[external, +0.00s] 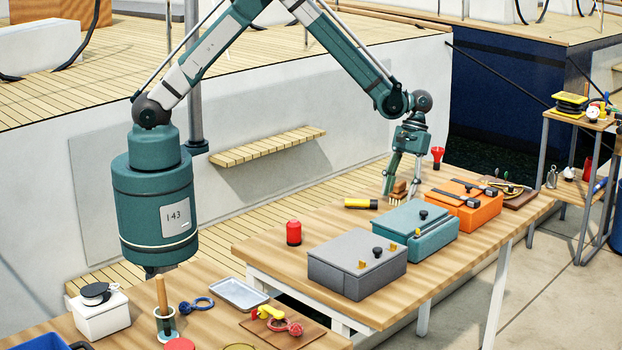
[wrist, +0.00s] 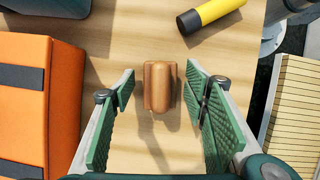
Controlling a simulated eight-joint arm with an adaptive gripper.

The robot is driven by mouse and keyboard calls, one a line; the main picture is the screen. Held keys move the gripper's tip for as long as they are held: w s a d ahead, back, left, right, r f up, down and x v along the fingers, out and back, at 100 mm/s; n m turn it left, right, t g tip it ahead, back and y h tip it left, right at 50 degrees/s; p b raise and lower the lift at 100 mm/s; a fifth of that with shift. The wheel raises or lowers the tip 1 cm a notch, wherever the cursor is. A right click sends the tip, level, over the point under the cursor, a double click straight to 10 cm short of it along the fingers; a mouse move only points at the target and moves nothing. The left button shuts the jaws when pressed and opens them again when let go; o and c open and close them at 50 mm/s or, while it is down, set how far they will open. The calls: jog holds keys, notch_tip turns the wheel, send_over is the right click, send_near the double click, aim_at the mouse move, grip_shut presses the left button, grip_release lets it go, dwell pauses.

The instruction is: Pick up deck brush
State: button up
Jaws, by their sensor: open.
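The deck brush (external: 399,188) has a brown wooden back with pale bristles beneath and stands on the far part of the wooden table. In the wrist view the brush (wrist: 160,86) shows from above, its brown back between my fingers. My gripper (external: 396,180) is open, pointing down over the brush. In the wrist view my gripper (wrist: 160,95) has one green pad on each side of the brush, with a gap on both sides. I cannot tell how far below the fingertips the brush lies.
An orange box (external: 463,205) and a teal box (external: 416,230) stand close to the brush. A yellow and black flashlight (external: 360,203) lies to its left. A grey box (external: 357,270), a red canister (external: 294,232) and a red funnel (external: 437,156) stand on the same table.

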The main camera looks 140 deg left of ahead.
aim_at(400, 181)
jog(key=shift+c, duration=0.2)
jog(key=c, duration=1)
jog(key=shift+r, duration=0.1)
jog(key=shift+r+p, duration=0.5)
jog(key=shift+r, duration=4.4)
